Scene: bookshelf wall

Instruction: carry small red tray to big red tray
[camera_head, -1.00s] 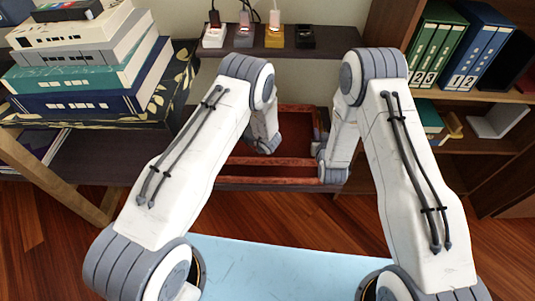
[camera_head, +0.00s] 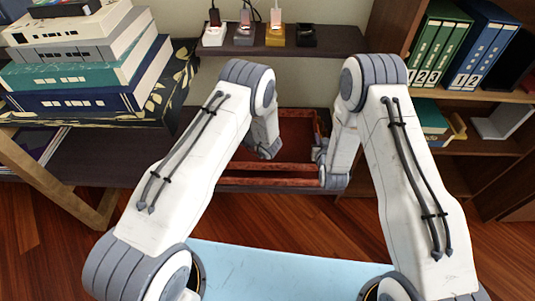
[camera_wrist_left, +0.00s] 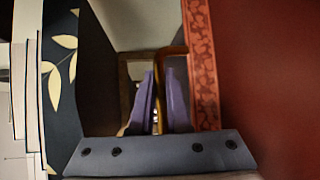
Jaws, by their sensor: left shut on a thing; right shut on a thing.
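Red tray surfaces with orange-red rims lie between my arms in the head view. The upper near rim (camera_head: 270,167) seems to belong to the small red tray, and the lower near rim (camera_head: 265,182) to the big red tray on the low shelf. The small tray appears to be over or within the big one; I cannot tell if they touch. My right gripper (camera_head: 321,157) is shut at the small tray's right side. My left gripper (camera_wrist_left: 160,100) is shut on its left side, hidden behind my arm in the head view. The tray's patterned rim (camera_wrist_left: 203,60) shows beside the fingers.
A pile of books (camera_head: 85,75) stands on a dark leaf-patterned box (camera_head: 180,75) at the left. Several small devices stand on the upper shelf (camera_head: 335,45). Binders (camera_head: 440,50) fill the right bookcase. A light blue surface (camera_head: 285,265) lies in front.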

